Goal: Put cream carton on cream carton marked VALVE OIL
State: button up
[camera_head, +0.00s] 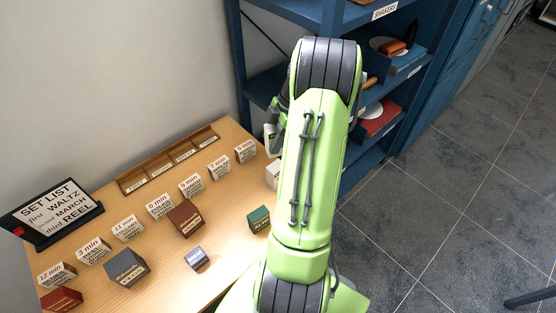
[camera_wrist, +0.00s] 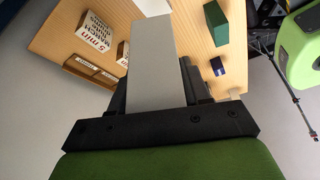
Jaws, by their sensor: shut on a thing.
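My gripper (camera_wrist: 152,95) is shut on a plain pale carton (camera_wrist: 151,55), which sticks out between its fingers above the table in the wrist view. Another small cream carton (camera_wrist: 123,53) stands just left of the held one in that view, with faint dark marking; I cannot read it. A further pale surface (camera_wrist: 152,6) shows beyond the held carton's far end, and I cannot tell what it is.
A green box (camera_wrist: 216,22) and a dark blue box (camera_wrist: 217,66) stand right of the held carton. Several lettered cards (camera_head: 190,187) and a long wooden tray (camera_head: 165,163) line the table's back. Brown (camera_head: 186,217) and slate (camera_head: 127,268) boxes stand farther left. Blue shelves (camera_head: 262,92) rise behind.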

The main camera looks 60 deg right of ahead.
notch_tip(320, 180, down, 7)
jog(key=shift+f+b, duration=0.1)
jog(key=shift+b, duration=0.35)
jog(key=shift+f, duration=0.1)
jog(key=o, duration=1.1)
